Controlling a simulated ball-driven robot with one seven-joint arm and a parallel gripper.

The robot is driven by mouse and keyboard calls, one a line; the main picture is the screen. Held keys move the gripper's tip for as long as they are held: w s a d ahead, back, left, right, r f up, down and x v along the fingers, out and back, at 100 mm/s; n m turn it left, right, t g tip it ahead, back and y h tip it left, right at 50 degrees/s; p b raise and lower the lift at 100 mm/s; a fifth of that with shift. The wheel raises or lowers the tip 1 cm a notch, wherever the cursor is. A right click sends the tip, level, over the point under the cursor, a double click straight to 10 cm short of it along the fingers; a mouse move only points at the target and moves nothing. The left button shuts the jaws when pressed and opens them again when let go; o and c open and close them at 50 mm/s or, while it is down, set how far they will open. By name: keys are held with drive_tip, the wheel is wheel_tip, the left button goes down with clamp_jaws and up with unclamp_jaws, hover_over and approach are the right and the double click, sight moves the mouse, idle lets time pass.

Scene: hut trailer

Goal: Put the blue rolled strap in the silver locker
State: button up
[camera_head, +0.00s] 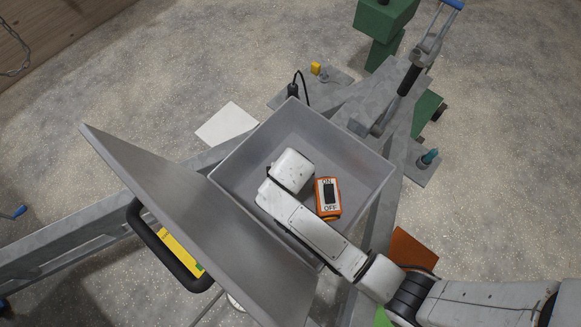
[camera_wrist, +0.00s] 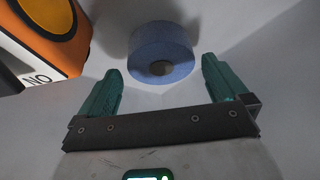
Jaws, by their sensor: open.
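The silver locker (camera_head: 248,158) is an open grey metal box with its lid (camera_head: 205,225) swung up to the left. My arm reaches down into it. The blue rolled strap (camera_wrist: 162,52) shows in the wrist view, lying against the locker's pale inside, just ahead of the fingertips. My gripper (camera_wrist: 160,80) is open, with its green fingers apart and nothing between them. The strap sits beyond the gap and looks apart from both fingers. In the head view my arm hides the strap and the gripper.
An orange ON/OFF switch box (camera_head: 328,197) is inside the locker, right of my arm; it also shows at upper left in the wrist view (camera_wrist: 55,40). The locker walls are close around my arm. A metal trailer frame (camera_head: 60,250) surrounds the locker.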

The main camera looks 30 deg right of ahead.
drive_tip(key=v, duration=0.8)
drive_tip(key=shift+r, duration=0.25)
drive_tip(key=shift+s+p, duration=0.1)
drive_tip(key=shift+p, duration=0.2)
